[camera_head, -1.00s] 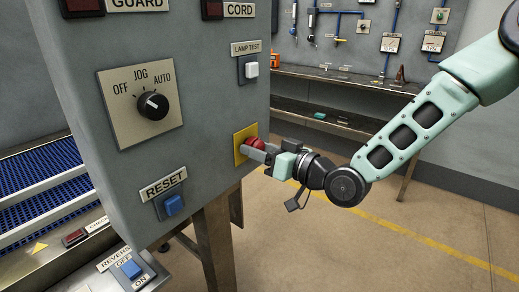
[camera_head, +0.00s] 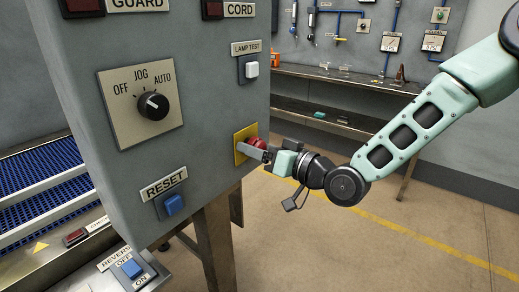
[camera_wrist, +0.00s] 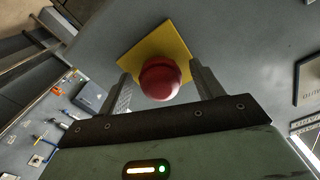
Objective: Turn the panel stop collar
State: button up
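The stop collar is a red, rounded mushroom button (camera_head: 256,142) on a yellow square plate (camera_head: 239,155), on the right part of the grey panel. In the wrist view the red button (camera_wrist: 160,80) is between my two fingers, in front of its yellow plate (camera_wrist: 152,45). My gripper (camera_head: 260,148) is at the button, one finger across its lower front in the head view. In the wrist view my gripper (camera_wrist: 161,73) is open, with a narrow gap between the button and each finger. The collar's base is hidden behind the red head.
The grey panel (camera_head: 205,115) also carries a black OFF/JOG/AUTO knob (camera_head: 153,106), a white LAMP TEST button (camera_head: 251,70) and a blue RESET button (camera_head: 173,205). A conveyor (camera_head: 45,195) lies at left. The floor at right is free, with a shelf (camera_head: 335,120) behind.

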jog(key=p+v, duration=1.2)
jog(key=v, duration=0.5)
dwell(0.5)
jog(key=shift+s+d, duration=0.1)
jog(key=shift+d, duration=0.1)
